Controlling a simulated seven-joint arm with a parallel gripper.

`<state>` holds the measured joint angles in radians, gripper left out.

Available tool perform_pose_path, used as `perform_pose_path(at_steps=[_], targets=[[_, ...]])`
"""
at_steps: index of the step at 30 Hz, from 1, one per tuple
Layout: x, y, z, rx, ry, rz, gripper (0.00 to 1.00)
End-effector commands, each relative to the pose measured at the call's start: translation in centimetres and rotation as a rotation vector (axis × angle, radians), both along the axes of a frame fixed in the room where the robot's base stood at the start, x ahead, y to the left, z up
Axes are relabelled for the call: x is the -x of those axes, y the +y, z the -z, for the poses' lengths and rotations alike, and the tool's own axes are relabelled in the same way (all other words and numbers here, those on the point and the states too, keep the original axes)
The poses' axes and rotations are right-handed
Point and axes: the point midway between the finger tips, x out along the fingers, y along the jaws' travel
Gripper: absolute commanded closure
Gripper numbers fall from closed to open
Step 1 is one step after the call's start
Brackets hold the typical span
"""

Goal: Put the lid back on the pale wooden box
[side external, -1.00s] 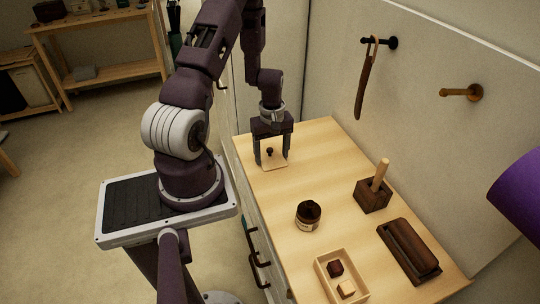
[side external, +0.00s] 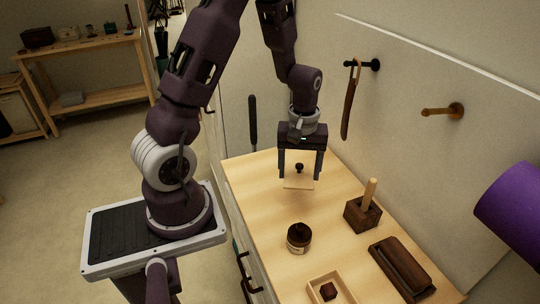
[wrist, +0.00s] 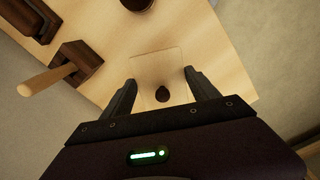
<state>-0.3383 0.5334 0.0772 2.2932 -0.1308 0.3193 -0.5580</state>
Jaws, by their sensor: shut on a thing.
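The lid (side external: 298,184) is a thin, pale wooden square with a dark round knob (side external: 299,167). My gripper (side external: 299,178) is shut on the lid, with one finger at each side. The lid appears raised above the far part of the tabletop. The wrist view also shows the lid (wrist: 157,64) between the fingers of my gripper (wrist: 160,77), the knob nearest the palm. The pale wooden box (side external: 347,285) stands open at the near end of the table, cut off by the bottom edge. A dark cube (side external: 328,291) lies in it. The box is not in the wrist view.
A dark-topped jar (side external: 299,240) stands between lid and box. A dark block with an upright peg (side external: 363,214) and a long dark wooden piece (side external: 402,268) stand at right. A strap (side external: 350,105) hangs on the wall. A purple object (side external: 510,210) juts in at right.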

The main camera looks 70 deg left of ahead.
Motion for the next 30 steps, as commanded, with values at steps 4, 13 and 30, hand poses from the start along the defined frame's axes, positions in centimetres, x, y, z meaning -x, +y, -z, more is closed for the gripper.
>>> perform_pose_path(at_steps=[4, 13, 30], targets=[[-1.0, -8.9, -0.2, 0.0, -0.001, 0.319, 0.7], [4.0, -24.7, -0.6, 0.0, -0.002, 0.919, 0.7], [7.0, -28.3, 3.1, -0.002, 0.003, 1.087, 0.7]])
